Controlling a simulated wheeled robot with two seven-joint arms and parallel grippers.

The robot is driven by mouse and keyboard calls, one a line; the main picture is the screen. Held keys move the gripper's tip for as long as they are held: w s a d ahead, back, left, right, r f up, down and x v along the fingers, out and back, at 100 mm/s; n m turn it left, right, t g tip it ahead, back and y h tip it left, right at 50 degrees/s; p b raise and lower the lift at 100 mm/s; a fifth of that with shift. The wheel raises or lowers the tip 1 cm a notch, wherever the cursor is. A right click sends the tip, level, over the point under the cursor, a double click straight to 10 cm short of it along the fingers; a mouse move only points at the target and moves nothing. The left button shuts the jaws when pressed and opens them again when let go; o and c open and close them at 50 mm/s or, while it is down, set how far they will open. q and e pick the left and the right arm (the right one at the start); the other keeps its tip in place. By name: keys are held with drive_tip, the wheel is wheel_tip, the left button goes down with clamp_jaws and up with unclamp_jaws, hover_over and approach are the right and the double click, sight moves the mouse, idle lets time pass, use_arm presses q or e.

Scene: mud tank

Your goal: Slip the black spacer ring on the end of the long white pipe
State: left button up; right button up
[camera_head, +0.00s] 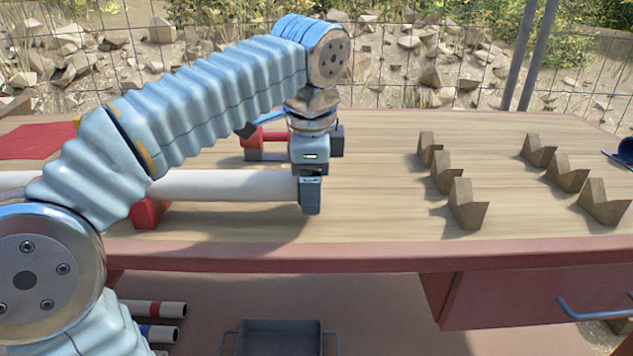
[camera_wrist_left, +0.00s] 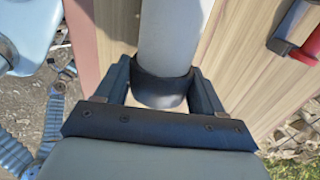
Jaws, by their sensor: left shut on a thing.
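The long white pipe (camera_head: 230,185) lies level along the left part of the table, its right end at my left gripper (camera_head: 311,200). The gripper points down there. In the left wrist view the pipe (camera_wrist_left: 172,35) runs between the two fingers of my left gripper (camera_wrist_left: 160,90). The black spacer ring (camera_wrist_left: 160,88) sits between the fingers, held by them, and appears to be around the pipe's end. In the head view the gripper hides the ring. My right gripper is not in view.
A red block (camera_head: 150,212) supports the pipe. A red-and-grey tool (camera_head: 266,140) stands behind my gripper. Several wooden V-blocks (camera_head: 466,205) stand in two rows at the right. A red mat (camera_head: 35,141) lies far left. A grey tray (camera_head: 280,338) is below the table.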

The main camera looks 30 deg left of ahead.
sight(255, 174)
use_arm(q)
drive_tip(key=shift+s+a+b, duration=0.15)
drive_tip(key=shift+s+a, duration=0.6)
drive_tip(key=shift+a, duration=0.45)
drive_tip(key=shift+s+a+b, duration=0.15)
drive_tip(key=shift+s+a, duration=0.6)
drive_tip(key=shift+a, duration=0.5)
drive_tip(key=shift+s+a+b, duration=0.15)
drive_tip(key=shift+s+a, duration=0.6)
drive_tip(key=shift+a, duration=0.45)
drive_tip(key=o, duration=0.9)
drive_tip(key=shift+r, duration=0.35)
drive_tip(key=shift+s+d+r+p, duration=0.35)
drive_tip(key=shift+r+p, duration=0.45)
drive_tip(key=shift+r, duration=1.35)
drive_tip(key=shift+s+d+r+p, duration=0.15)
drive_tip(key=shift+s+r+p, duration=0.45)
drive_tip(key=shift+r, duration=1.55)
drive_tip(key=shift+s+d+r+p, duration=0.25)
drive_tip(key=shift+r+p, duration=0.7)
drive_tip(key=shift+r, duration=1.2)
